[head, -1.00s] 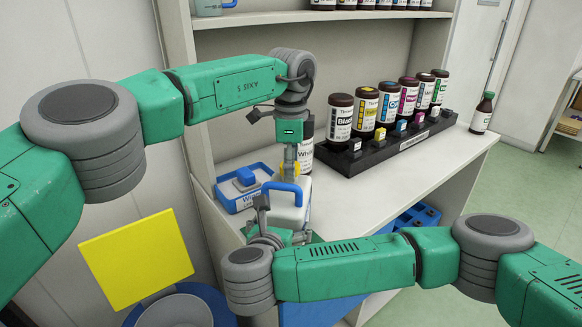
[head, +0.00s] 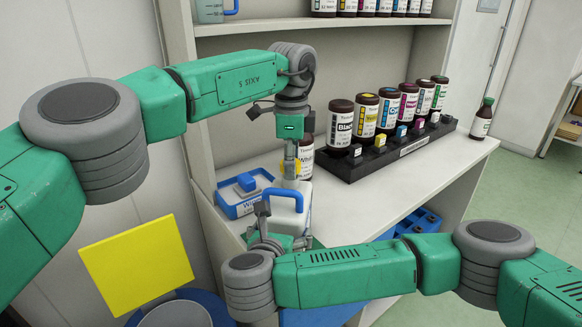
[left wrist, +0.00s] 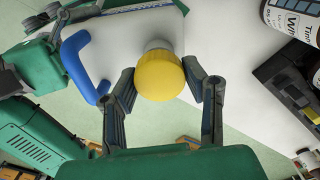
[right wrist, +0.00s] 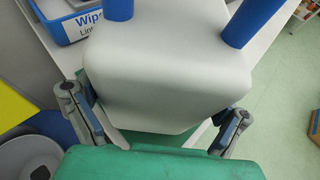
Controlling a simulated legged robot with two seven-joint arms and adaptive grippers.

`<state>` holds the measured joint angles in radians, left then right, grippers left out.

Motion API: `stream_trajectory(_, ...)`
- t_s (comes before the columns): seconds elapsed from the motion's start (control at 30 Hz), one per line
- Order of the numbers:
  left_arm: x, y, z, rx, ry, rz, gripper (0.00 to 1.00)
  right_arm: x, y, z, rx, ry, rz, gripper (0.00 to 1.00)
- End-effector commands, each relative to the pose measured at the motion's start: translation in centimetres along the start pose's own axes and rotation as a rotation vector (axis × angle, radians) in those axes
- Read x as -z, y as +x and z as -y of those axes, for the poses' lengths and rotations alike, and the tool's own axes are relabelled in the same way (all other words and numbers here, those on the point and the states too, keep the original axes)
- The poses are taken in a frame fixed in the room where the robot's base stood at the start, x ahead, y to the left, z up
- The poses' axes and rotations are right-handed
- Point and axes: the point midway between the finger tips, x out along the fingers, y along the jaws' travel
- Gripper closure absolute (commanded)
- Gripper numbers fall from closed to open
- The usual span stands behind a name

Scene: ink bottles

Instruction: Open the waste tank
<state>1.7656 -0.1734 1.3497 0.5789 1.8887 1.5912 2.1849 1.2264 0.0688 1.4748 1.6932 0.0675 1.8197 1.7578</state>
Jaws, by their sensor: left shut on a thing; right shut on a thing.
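The waste tank (head: 296,222) is a white container with a blue handle (head: 284,193) and a yellow cap (left wrist: 160,76). It is at the front left edge of the counter, partly hidden by my arms. My left gripper (left wrist: 160,84) comes from above, with its fingers closed on opposite sides of the cap. A pale neck shows beside the cap; I cannot tell whether the cap is loose. My right gripper (right wrist: 160,108) is shut on the white tank body, one finger on each side. The tank also fills the right wrist view (right wrist: 165,70).
A blue wipes box (head: 234,207) sits left of the tank. A black rack (head: 400,150) with several ink bottles stands at the back right, and a white-labelled bottle (head: 306,157) is just behind my left gripper. A yellow panel (head: 135,262) is at lower left.

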Motion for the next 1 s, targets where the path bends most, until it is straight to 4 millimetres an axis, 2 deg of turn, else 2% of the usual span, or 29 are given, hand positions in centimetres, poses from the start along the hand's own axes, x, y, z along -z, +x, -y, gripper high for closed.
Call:
stream_trajectory(0.27,0.0,-0.1,0.0,0.000,0.000,0.000,0.95,0.0,0.2,0.3,0.009,-0.002,0.000,0.92)
stream_trajectory(0.6,0.1,-3.7,0.1,0.000,0.000,-0.001,0.95,0.0,0.2,0.3,0.009,-0.002,0.000,0.92)
stream_trajectory(0.87,0.1,-4.0,0.1,-0.002,0.001,-0.001,0.95,0.0,0.2,0.2,0.008,-0.001,0.000,0.92)
stream_trajectory(0.9,0.1,-4.0,0.1,-0.002,0.001,-0.001,0.95,0.0,0.2,0.2,0.008,-0.002,0.000,0.00)
stream_trajectory(1.0,0.1,-4.0,0.1,-0.002,0.001,0.000,0.95,0.0,0.1,0.2,0.007,-0.001,0.001,0.00)
